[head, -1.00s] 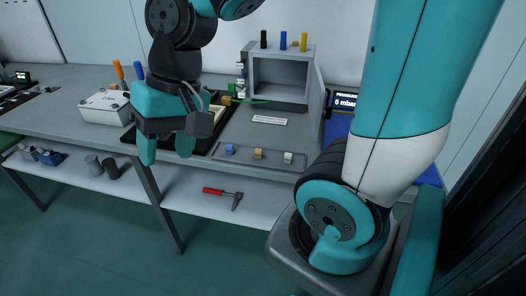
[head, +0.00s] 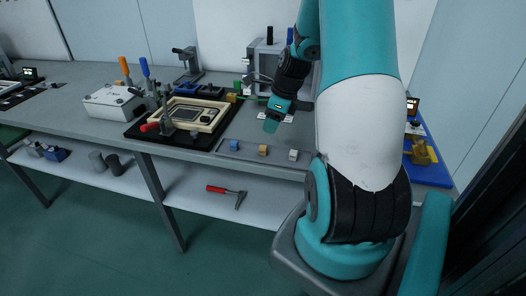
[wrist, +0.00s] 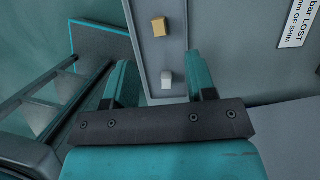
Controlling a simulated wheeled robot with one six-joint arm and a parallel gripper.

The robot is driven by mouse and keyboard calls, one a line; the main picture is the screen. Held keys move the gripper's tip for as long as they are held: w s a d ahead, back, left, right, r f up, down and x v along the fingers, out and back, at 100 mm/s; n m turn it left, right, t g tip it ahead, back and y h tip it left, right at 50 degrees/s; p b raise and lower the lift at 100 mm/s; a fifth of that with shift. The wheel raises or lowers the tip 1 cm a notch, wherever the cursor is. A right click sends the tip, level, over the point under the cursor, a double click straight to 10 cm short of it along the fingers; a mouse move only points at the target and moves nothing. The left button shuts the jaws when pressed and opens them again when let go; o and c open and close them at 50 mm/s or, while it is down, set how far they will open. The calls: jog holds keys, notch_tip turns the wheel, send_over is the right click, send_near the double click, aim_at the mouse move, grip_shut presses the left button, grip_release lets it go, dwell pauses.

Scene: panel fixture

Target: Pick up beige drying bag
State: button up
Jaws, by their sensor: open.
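The beige drying bag looks like the small tan block (head: 263,150) in the middle of a shallow grey tray (head: 230,153) at the bench's front edge. It also shows in the wrist view (wrist: 159,27), ahead of the fingertips. A pale block (head: 293,155) sits to its right and a blue block (head: 234,145) to its left. My gripper (head: 272,122) is above the bench behind the tray, pointing down. In the wrist view my gripper (wrist: 160,78) is open, its fingers apart with the pale block showing between them. Nothing is held.
A beige-framed fixture (head: 222,110) with upright clamps stands left of the tray. A blue tray with a yellow part (head: 421,152) is at the right.

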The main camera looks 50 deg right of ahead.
send_over(263, 146)
jog(key=s, duration=0.1)
jog(key=f, duration=0.4)
jog(key=shift+d+f, duration=0.25)
jog(key=shift+f, duration=0.1)
jog(key=x, duration=0.5)
jog(key=shift+s+f, duration=0.15)
jog(key=shift+s, duration=0.05)
grip_shut()
